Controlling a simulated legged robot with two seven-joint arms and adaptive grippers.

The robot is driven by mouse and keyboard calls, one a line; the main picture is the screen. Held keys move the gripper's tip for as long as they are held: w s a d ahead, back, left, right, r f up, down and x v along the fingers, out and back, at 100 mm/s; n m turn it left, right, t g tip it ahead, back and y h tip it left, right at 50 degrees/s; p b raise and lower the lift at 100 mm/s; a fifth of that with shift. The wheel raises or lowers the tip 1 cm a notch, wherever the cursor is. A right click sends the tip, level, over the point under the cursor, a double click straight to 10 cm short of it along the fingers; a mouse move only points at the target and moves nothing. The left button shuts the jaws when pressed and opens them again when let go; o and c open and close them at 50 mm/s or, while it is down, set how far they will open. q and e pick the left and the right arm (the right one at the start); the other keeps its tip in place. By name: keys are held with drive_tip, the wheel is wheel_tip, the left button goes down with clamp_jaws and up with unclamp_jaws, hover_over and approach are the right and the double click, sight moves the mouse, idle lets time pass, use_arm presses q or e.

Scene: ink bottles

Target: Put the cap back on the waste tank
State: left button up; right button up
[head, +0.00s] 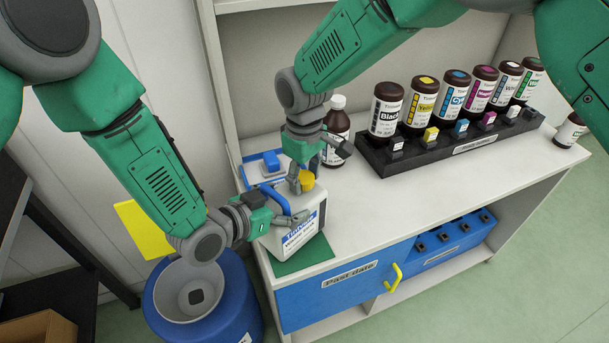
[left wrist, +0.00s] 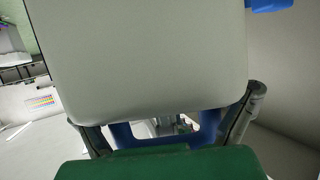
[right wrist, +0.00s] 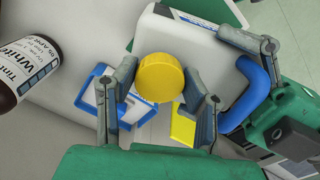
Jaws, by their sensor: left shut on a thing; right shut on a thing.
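The white waste tank (head: 316,219) with a blue handle stands upright on a green mat (head: 305,257) at the left end of the counter. Its pale wall (left wrist: 140,60) fills much of the left wrist view. My left gripper (head: 283,212) is shut on the blue handle (right wrist: 258,82). The yellow cap (head: 306,181) is above the tank's top. My right gripper (right wrist: 162,98) is shut on the cap (right wrist: 160,77), a finger on each side. The tank's opening is hidden, so I cannot tell whether the cap touches it.
A brown bottle (head: 336,130) stands close behind my right gripper. A black rack (head: 400,157) of several ink bottles is to the right. A blue bin (head: 232,290) stands on the floor at left. The counter's middle front is clear.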

drive_tip(key=m, duration=0.3)
drive_tip(key=shift+w+a+r, duration=0.1)
drive_tip(key=shift+w, duration=0.1)
drive_tip(key=o, duration=1.3)
drive_tip(key=shift+s+r, duration=0.15)
drive_tip(key=shift+r, duration=2.05)
